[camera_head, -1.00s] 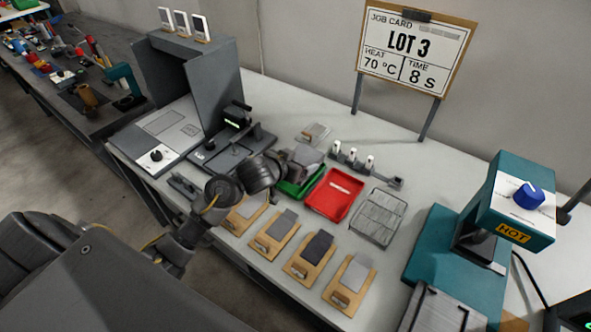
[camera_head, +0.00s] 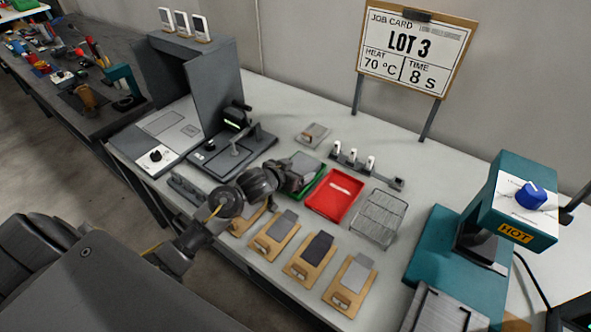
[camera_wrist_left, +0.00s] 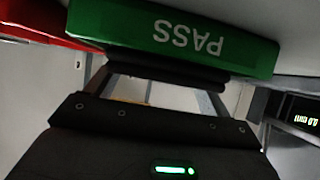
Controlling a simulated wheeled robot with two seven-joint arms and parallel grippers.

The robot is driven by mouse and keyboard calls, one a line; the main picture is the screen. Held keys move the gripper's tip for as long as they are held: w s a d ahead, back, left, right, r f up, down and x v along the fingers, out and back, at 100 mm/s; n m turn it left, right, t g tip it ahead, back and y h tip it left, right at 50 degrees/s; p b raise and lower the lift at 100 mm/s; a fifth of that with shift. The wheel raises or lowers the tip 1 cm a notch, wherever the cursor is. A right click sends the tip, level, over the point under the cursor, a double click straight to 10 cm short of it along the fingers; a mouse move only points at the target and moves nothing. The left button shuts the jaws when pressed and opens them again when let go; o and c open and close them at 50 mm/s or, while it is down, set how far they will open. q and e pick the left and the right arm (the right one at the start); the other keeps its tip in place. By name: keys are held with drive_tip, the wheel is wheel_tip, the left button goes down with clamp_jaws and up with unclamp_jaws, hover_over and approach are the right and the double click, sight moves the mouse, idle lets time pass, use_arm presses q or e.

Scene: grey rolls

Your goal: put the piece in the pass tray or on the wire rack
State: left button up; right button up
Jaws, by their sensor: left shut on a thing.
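My left gripper (camera_head: 291,180) is shut at the near side of the green pass tray (camera_head: 318,184). A grey flat piece (camera_head: 306,162) shows just beyond the fingers, over the pass tray; whether it rests on the tray is unclear. In the left wrist view the dark fingers (camera_wrist_left: 150,68) are close against the tray's wall marked PASS (camera_wrist_left: 190,38), and the piece is hidden there. The wire rack (camera_head: 379,217) is empty, to the right of the red tray. My right gripper is not in view.
The red tray (camera_head: 334,208) stands between pass tray and rack. Wooden boards with grey pieces (camera_head: 283,222) line the front edge. A teal press marked HOT (camera_head: 520,215) stands at the right. A dark gauge stand (camera_head: 235,150) is at the left, a small holder row (camera_head: 368,164) behind.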

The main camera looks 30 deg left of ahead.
use_arm(q)
drive_tip(key=o, duration=1.1)
drive_tip(key=shift+s+f, duration=0.1)
drive_tip(key=shift+f, duration=0.05)
drive_tip(key=shift+o, duration=0.2)
drive_tip(key=shift+s+r, duration=0.1)
drive_tip(key=shift+r, duration=0.15)
drive_tip(key=p+v, duration=0.2)
drive_tip(key=v, duration=0.9)
drive_tip(key=shift+s+r, duration=0.3)
